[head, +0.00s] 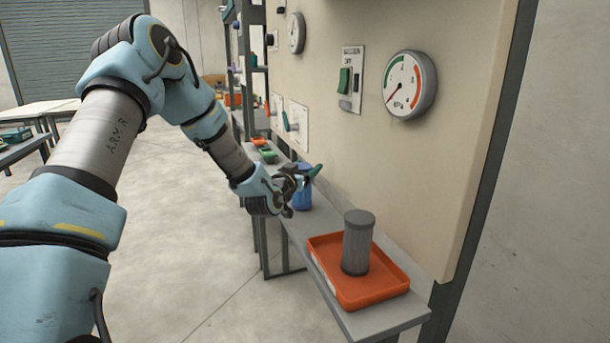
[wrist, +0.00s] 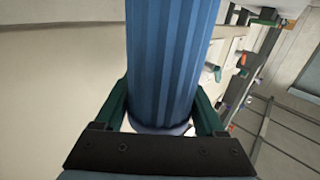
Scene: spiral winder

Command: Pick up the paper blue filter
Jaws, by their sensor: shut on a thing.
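The blue paper filter (wrist: 168,60) is a pleated cylinder. It fills the middle of the wrist view, between the two green fingers of my gripper (wrist: 165,112), which are shut on it. In the head view the filter (head: 303,190) is partly hidden behind my gripper (head: 300,183) and shows as a blue cylinder at the narrow grey shelf. I cannot tell whether its base touches the shelf.
An orange tray (head: 393,277) with a grey filter (head: 358,243) standing in it sits at the near end of the grey shelf (head: 385,318). The beige machine panel rises behind, with a round gauge (head: 409,84) and a green switch (head: 344,80). Small green and orange things lie farther along the shelf.

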